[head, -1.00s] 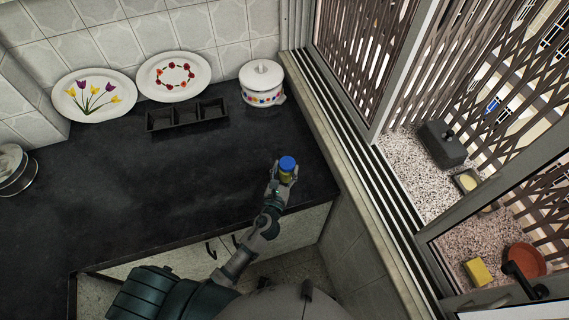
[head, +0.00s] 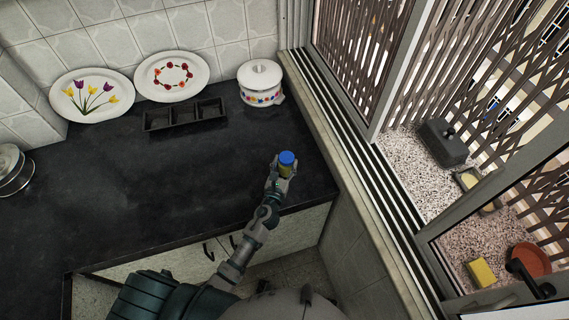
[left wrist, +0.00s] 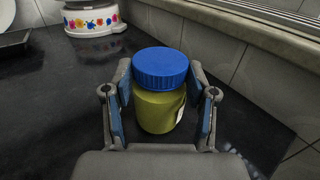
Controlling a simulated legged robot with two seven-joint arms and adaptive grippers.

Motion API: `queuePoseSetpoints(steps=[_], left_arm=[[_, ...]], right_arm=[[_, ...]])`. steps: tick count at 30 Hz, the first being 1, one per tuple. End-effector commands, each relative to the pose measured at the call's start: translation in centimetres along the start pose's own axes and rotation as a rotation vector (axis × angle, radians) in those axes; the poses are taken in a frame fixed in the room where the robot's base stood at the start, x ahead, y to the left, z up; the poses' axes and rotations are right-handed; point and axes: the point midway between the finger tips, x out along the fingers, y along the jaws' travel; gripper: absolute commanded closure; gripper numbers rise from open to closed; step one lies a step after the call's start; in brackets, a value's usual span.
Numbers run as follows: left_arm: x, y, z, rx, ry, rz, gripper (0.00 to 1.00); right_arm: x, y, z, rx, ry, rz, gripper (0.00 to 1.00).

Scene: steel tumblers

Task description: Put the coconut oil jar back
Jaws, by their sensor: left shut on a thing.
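The coconut oil jar (head: 286,164) has a blue lid and a yellow-green body. In the head view it is over the right part of the dark counter (head: 220,165), near the front edge. My left gripper (head: 281,171) is shut on it, and the jar looks upright. In the left wrist view the jar (left wrist: 159,92) stands between the two fingers of my gripper (left wrist: 160,112), one on each side. I cannot tell whether its base touches the counter. My right gripper is not in view.
A white lidded pot (head: 261,84) with a floral band stands at the back right corner. A black three-part tray (head: 185,115) and two decorated plates (head: 172,76) (head: 92,96) are along the back wall. A window ledge (head: 330,140) borders the right. The middle counter is clear.

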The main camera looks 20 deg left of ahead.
Motion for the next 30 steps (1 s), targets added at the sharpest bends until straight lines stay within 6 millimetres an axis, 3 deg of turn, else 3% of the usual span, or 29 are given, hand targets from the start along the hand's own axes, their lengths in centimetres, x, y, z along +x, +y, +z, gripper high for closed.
queuePoseSetpoints(steps=[2,3,6,18,26,30], left_arm=[[0.0,0.2,-0.1,-0.001,-0.002,0.000,1.00],[0.0,0.2,-0.2,0.000,0.000,0.001,0.41],[0.0,0.3,-0.2,-0.002,0.000,0.001,0.18],[-0.1,0.2,0.1,0.000,0.000,0.001,0.18],[-5.3,0.2,-0.2,0.000,0.003,0.001,0.18],[-8.4,0.2,-0.2,0.001,0.003,0.001,0.18]], right_arm=[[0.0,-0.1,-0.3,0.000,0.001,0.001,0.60],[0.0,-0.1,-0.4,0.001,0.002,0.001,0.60],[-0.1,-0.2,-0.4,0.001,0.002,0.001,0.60],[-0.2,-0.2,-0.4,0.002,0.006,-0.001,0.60],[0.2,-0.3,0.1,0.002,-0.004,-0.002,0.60],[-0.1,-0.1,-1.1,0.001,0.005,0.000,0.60]])
